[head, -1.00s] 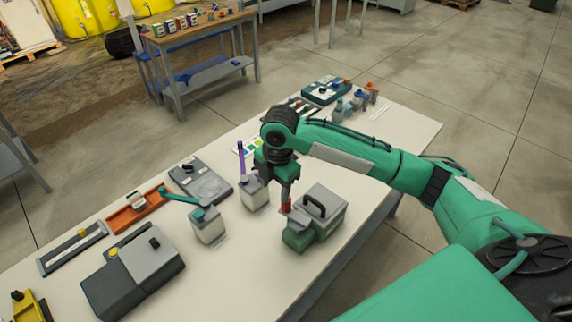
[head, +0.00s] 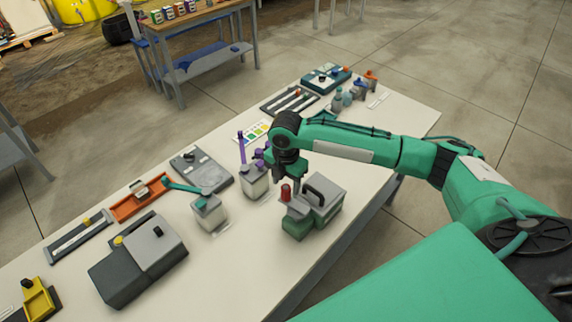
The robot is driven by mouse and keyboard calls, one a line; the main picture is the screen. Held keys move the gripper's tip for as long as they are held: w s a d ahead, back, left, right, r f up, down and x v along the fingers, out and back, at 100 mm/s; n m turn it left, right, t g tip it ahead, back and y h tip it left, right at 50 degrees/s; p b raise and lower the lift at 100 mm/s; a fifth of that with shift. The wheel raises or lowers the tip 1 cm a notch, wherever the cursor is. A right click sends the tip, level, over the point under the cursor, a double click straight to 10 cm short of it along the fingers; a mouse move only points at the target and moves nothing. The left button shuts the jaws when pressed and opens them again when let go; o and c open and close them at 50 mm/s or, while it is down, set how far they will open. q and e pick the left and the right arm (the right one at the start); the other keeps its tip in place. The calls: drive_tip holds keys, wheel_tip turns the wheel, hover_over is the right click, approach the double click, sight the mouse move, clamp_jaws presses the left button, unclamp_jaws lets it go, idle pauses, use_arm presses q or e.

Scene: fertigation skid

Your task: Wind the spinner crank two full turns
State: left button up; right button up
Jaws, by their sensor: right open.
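A green and grey box (head: 326,211) with a black carry handle, apparently the spinner, stands on the white table near its front edge. A red upright knob (head: 286,193), which looks like the crank's grip, rises at its left side above a grey arm. My right gripper (head: 298,178) points down just above and behind the red knob. It is open and apart from the knob; its fingers are small and partly hidden by the wrist. My left gripper is not in view.
Pump bottles, one with a purple top (head: 255,180) and one with a teal lever (head: 209,213), stand left of the spinner. A flat grey device (head: 202,173), an orange tray (head: 138,203) and a dark grey box (head: 138,262) lie farther left. Small bottles (head: 340,99) stand at the back right.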

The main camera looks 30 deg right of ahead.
sight(286, 187)
drive_tip(key=shift+f+p, duration=0.3)
drive_tip(key=shift+f, duration=1.7)
drive_tip(key=shift+c, duration=0.4)
clamp_jaws()
drive_tip(key=c, duration=0.8)
unclamp_jaws()
